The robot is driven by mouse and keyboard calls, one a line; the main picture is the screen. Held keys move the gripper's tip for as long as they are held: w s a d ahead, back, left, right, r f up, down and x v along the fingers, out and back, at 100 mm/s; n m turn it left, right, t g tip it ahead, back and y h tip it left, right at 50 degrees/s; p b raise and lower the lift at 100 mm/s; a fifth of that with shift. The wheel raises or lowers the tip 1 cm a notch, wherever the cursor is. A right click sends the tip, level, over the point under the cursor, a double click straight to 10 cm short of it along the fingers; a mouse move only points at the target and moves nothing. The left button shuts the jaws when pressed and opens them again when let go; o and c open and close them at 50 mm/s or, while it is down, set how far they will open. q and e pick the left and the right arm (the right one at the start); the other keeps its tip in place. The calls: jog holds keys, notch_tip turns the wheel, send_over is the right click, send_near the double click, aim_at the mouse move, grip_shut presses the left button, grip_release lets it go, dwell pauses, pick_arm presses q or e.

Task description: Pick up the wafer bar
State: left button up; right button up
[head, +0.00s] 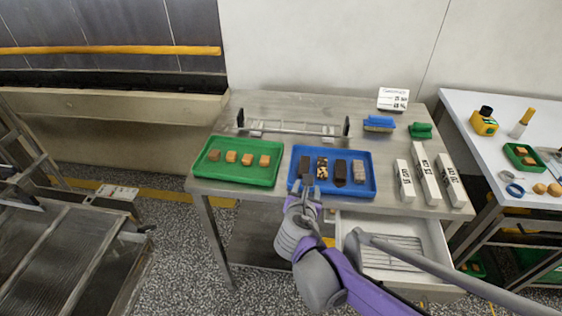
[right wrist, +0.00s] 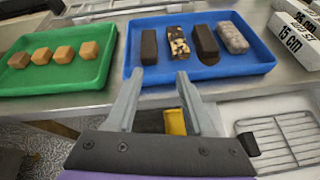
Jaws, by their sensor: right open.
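The blue tray (head: 331,194) on the steel table holds a row of bars: a plain dark bar (right wrist: 149,47), a dark bar with pale nut pieces (right wrist: 178,45), a dark bar with a spread foot of coating (right wrist: 204,45) and a greyish, bloomed bar (right wrist: 233,38). I cannot tell from looks which one is the wafer bar. My right gripper (head: 311,192) is open and empty at the tray's front edge, in front of the two left bars. Its fingers also show in the right wrist view (right wrist: 157,88), apart and touching no bar. My left gripper is not in view.
A green tray (head: 235,180) with several caramel-coloured cubes lies left of the blue tray. White length blocks (head: 425,175) stand to the right. An open drawer with a wire rack (head: 390,250) juts out below. A metal stand (head: 290,129) and blue brush (head: 378,123) are behind.

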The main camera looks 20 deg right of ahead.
aim_at(304, 167)
jog(key=shift+w+a+r+n, duration=0.1)
jog(key=shift+w+a+n, duration=0.1)
jog(key=shift+w+n, duration=0.95)
jog(key=shift+t, duration=0.3)
jog(key=x, duration=0.4)
jog(key=shift+w+d+b, duration=0.15)
jog(key=shift+w+b, duration=0.1)
jog(key=shift+b, duration=0.1)
jog(key=shift+x, duration=2.8)
jog(key=c, duration=0.7)
